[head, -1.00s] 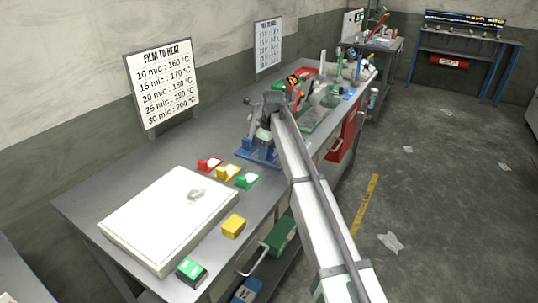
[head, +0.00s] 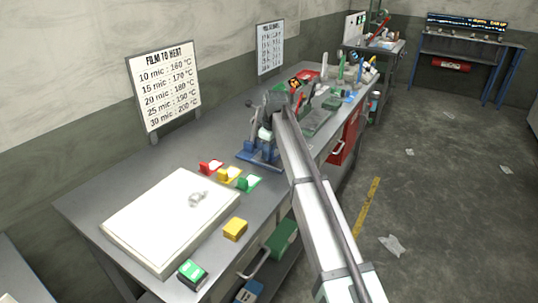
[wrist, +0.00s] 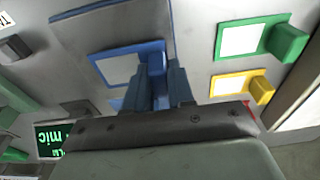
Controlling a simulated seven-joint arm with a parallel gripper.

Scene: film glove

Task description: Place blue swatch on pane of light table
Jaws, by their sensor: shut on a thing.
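The blue swatch (wrist: 128,66) is a blue frame around a white square, with a blue grip block. My gripper (wrist: 160,88) is shut on that block in the wrist view. In the head view my gripper (head: 272,112) is over the bench, beyond the light table, and the arm partly hides what is below it; I cannot make out the swatch clearly there. The light table's pale pane (head: 170,218) lies at the near left end of the bench, with a small greyish crumpled thing (head: 198,198) on it.
Red (head: 210,167), yellow (head: 229,175) and green (head: 248,183) swatches stand in a row beyond the pane. A yellow block (head: 235,229) and a green-topped device (head: 192,272) sit along the front edge. A blue-based apparatus (head: 250,157) is near my gripper.

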